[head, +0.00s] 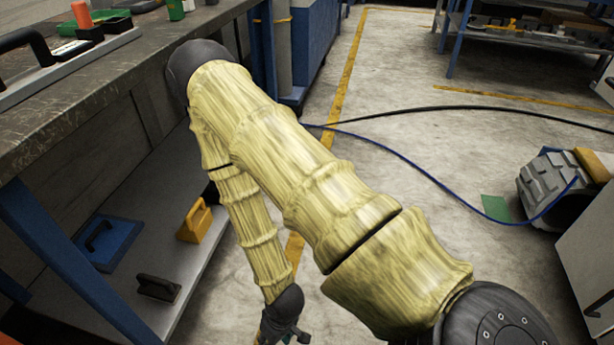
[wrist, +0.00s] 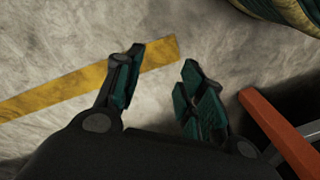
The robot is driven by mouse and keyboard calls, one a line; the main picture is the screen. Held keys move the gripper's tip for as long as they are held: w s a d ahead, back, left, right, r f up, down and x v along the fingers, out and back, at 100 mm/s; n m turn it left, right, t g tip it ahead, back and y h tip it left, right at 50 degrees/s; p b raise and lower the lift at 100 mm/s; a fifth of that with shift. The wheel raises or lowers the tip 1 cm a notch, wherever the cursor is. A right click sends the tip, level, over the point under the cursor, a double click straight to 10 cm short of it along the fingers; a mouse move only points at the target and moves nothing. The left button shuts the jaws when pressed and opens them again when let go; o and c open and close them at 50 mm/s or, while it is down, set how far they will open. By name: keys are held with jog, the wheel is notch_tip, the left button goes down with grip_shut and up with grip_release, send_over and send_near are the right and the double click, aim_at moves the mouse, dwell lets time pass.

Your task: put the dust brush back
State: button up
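My gripper (head: 288,336) hangs at the bottom of the head view, right of the low shelf and partly cut off. In the wrist view (wrist: 162,62) its two teal-padded fingers are apart, with only floor between them. A dark block with a handle (head: 158,288), possibly the dust brush, lies on the low shelf under the bench, left of my gripper and apart from it. A blue flat piece with a dark handle (head: 112,243) lies farther back on that shelf. I cannot tell for sure which one is the brush.
A yellow handled block (head: 195,222) stands near the shelf's edge. The workbench (head: 60,125) is above, and a blue leg (head: 75,270) stands in front of the shelf. An orange-red bar (wrist: 280,130) is right of my fingers. Cables (head: 400,150) cross the open floor.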

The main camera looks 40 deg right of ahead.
jog(key=s+d+f+h, duration=0.1)
jog(key=s+d, duration=0.3)
jog(key=s, duration=0.3)
jog(key=shift+s+d+f+m+g+h, duration=0.15)
jog(key=shift+s+d+m+g+h, duration=0.25)
